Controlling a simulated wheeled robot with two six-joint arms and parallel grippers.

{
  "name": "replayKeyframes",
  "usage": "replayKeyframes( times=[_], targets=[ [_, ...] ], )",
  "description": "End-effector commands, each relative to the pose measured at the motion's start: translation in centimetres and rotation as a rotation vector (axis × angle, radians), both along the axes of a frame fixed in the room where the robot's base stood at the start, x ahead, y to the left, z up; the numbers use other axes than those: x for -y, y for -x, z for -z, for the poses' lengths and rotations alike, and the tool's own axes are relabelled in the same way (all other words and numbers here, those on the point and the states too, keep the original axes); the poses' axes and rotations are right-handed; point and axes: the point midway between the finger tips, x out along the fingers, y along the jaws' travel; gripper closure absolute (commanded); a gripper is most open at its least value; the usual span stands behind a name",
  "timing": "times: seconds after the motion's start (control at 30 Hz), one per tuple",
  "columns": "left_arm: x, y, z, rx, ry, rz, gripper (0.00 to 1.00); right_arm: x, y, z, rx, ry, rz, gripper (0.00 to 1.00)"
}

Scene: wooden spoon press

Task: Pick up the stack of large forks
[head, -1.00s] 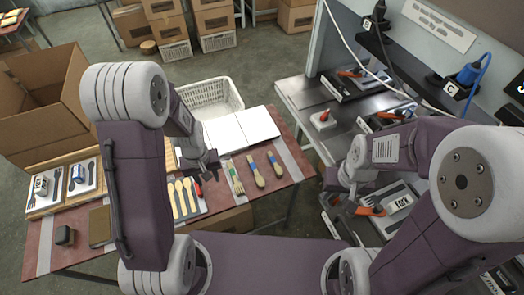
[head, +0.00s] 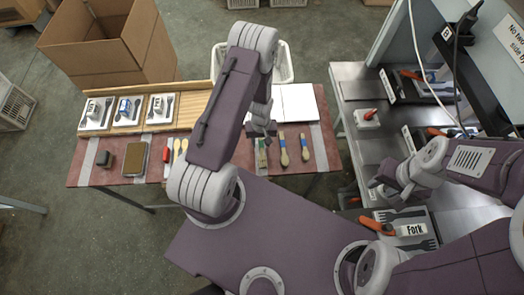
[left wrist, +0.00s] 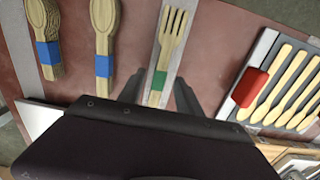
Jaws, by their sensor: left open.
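The stack of large wooden forks with a green band (left wrist: 162,78) lies on the red-brown table. In the left wrist view its handle end reaches between the fingers of my left gripper (left wrist: 158,97), which is open. In the head view the forks (head: 261,156) show just below the left gripper (head: 262,130), partly covered by it. I cannot tell how high the fingers are above the forks. My right gripper (head: 384,186) is over the steel bench at the right; its fingers are too small to judge.
Two blue-banded spoon stacks (head: 283,150) (head: 304,146) lie right of the forks. A tray of wooden utensils with a red clip (left wrist: 250,87) lies on their other side. A white sheet (head: 299,103) and white basket (head: 285,65) are behind. A "Fork" tray (head: 405,218) is on the bench.

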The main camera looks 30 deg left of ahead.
Motion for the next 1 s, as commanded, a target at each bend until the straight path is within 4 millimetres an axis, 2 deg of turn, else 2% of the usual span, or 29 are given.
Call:
replayKeyframes(
  times=[0.1, 0.33, 0.37, 0.5, 0.87, 1.0],
  targets=[
    [0.0, 0.0, 1.6, 0.0, 0.0, 0.0, 0.59, 0.0, 0.0, -0.1, 0.0, 0.0, 0.0, 0.63],
    [0.0, -0.1, 1.9, 0.002, 0.0, 0.0, 0.59, 0.0, 0.0, -0.1, 0.0, 0.0, 0.0, 0.63],
    [0.0, -0.1, 1.9, 0.002, 0.0, 0.0, 0.61, 0.0, 0.0, -0.1, 0.0, 0.0, 0.0, 0.63],
    [0.0, -0.1, 1.9, 0.002, 0.0, 0.0, 1.0, 0.0, 0.0, -0.1, 0.0, 0.0, 0.0, 0.63],
    [0.0, -0.1, 1.7, 0.002, 0.0, 0.0, 1.0, 0.0, 0.0, -0.1, 0.0, 0.0, 0.0, 0.63],
    [0.0, -0.2, 0.5, 0.004, 0.0, 0.0, 1.0, 0.0, 0.0, 0.1, 0.0, 0.0, 0.0, 0.63]
  ],
)
